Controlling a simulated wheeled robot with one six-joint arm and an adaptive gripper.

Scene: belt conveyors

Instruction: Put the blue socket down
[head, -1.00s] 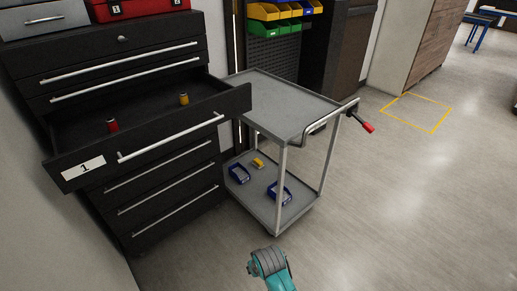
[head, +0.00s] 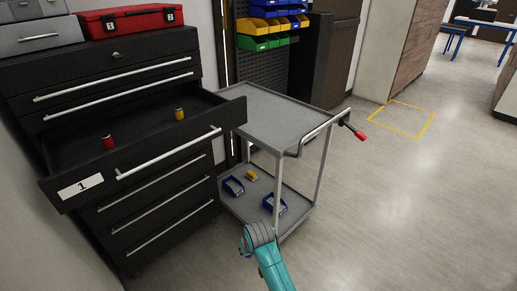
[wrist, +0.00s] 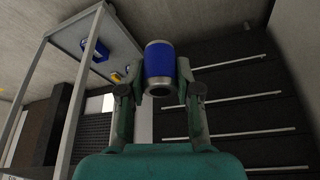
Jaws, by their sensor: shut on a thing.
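The blue socket (wrist: 159,66) is a blue cylinder with silver ends, seen in the wrist view. My gripper (wrist: 160,84) is shut on it, with one finger on each side. It is held clear of any surface. In the head view only my teal and grey arm shows at the bottom; the gripper and the socket are not visible there. A drawer (head: 70,150) labelled 1 stands open at the left of the head view. A red socket (head: 108,142) and a yellow socket (head: 180,113) stand upright in it.
A grey cart (head: 275,118) with a bare top stands right of the drawer cabinet (head: 160,206). Its lower shelf holds blue bins (head: 233,186) and a small yellow thing (head: 252,175). A red-tipped handle (head: 358,134) sticks out right. Floor at the right is open.

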